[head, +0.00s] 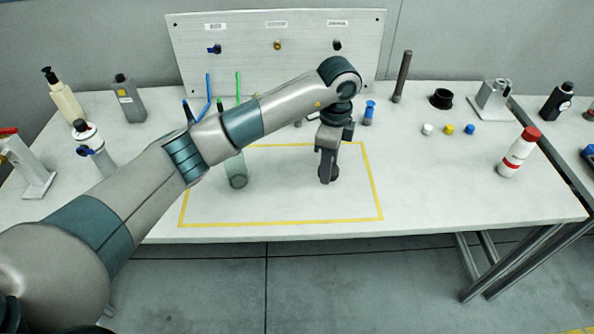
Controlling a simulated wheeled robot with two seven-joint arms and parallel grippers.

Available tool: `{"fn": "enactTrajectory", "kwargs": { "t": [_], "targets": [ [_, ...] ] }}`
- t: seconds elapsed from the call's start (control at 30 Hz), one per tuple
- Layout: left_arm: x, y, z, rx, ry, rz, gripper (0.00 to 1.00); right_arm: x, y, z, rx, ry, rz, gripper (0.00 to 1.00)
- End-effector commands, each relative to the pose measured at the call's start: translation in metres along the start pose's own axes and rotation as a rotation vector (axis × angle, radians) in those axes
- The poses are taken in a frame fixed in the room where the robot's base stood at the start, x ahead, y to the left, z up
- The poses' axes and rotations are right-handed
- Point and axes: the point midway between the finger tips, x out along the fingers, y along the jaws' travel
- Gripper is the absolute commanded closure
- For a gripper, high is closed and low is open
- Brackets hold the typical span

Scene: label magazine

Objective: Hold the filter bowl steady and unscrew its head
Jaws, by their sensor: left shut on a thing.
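My left gripper (328,164) points down inside the yellow outline on the table. It is shut on a small dark thing (329,175) low at the tabletop. The fingers hide most of this thing, so I cannot tell whether it is the filter bowl, and no screwed-on head shows on it. A see-through greenish vessel (237,171) stands to the left of the gripper, partly behind my left arm. My right gripper is not in view.
The yellow outline (282,221) has bare table in front. A grey bottle (129,101), a cream pump bottle (64,98) and a grey canister (92,150) stand left. Small caps (449,129) and a red-capped bottle (517,153) stand right. A panel (305,52) rises behind.

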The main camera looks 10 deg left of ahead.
Motion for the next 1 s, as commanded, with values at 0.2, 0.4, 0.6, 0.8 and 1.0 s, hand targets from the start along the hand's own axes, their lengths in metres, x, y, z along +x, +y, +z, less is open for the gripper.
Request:
{"fn": "enactTrajectory", "kwargs": {
  "t": [0.2, 0.4, 0.6, 0.8, 1.0],
  "targets": [
    [0.020, -0.015, 0.036, -0.004, -0.002, 0.003, 0.87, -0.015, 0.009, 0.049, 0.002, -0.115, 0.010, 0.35],
    [0.041, -0.028, 0.067, -0.003, -0.001, 0.002, 0.87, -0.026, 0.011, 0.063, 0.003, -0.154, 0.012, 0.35],
    [0.053, -0.036, 0.083, 0.000, 0.000, 0.000, 0.87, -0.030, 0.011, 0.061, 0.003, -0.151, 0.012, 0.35],
    [0.055, -0.037, 0.084, 0.001, 0.000, -0.001, 0.87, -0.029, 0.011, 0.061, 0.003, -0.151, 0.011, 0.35],
    [0.056, -0.036, 0.084, 0.001, 0.000, 0.000, 0.87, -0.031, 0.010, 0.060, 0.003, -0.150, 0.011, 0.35]
  ]
}}
